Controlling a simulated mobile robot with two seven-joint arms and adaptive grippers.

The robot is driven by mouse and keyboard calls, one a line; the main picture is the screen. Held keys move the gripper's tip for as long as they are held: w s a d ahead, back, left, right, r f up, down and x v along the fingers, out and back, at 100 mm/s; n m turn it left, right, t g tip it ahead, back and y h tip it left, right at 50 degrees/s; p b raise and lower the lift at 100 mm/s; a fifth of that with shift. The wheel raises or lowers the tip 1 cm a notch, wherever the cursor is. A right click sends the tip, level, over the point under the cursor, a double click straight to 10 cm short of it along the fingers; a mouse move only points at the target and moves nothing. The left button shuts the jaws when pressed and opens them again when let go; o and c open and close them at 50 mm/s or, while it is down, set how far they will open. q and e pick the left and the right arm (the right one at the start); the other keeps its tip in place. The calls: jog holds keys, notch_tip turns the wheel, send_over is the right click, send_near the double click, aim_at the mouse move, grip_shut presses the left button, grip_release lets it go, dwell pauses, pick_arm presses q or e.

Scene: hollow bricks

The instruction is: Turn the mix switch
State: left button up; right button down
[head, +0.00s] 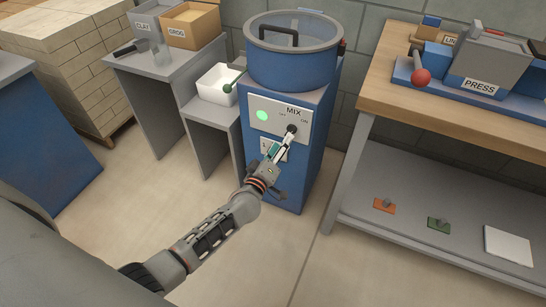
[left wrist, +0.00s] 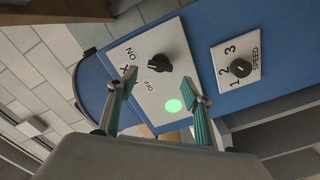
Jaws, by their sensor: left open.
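The mix switch is a black knob (left wrist: 158,65) on a white panel (left wrist: 130,62) marked MIX, with OFF and ON labels. It shows small in the head view (head: 291,130), on the front of the blue mixer cabinet (head: 312,150). A round green light (left wrist: 174,105) glows on the same panel. My left gripper (head: 284,147) is open in front of the panel. In the left wrist view its teal-padded fingers (left wrist: 165,88) are spread, with the knob beyond the gap between their tips. I cannot tell which label the knob points to.
A second black knob, marked SPEED (left wrist: 240,68), sits on a separate plate. The mixer drum (head: 292,62) tops the cabinet. A grey side table (head: 180,62) stands left; a workbench (head: 400,105) with a press stands right. The floor in front is clear.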

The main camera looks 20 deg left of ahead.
pick_arm(q)
jog(key=s, duration=0.7)
dwell(0.4)
jog(key=s+d+m+g+h+p, duration=0.1)
jog(key=s+m+g+p, duration=0.2)
jog(key=s, duration=1.2)
jog(key=s+d+m+g+h+p, duration=0.1)
jog(key=s+d+m+g+p, duration=0.1)
jog(key=s+m+g+p, duration=0.2)
jog(key=s+m+p, duration=0.3)
jog(key=s+m, duration=0.4)
jog(key=s, duration=0.5)
jog(key=shift+s+f+m, duration=0.2)
jog(key=shift+f+m, duration=0.15)
jog(key=shift+m, duration=0.05)
pick_arm(e)
jog(key=shift+m, duration=0.4)
jog(key=r, duration=0.3)
jog(key=s+r, duration=0.1)
jog(key=r, duration=0.1)
jog(key=shift+a+r, duration=0.1)
jog(key=shift+a, duration=0.25)
pick_arm(q)
jog(key=shift+d, duration=0.1)
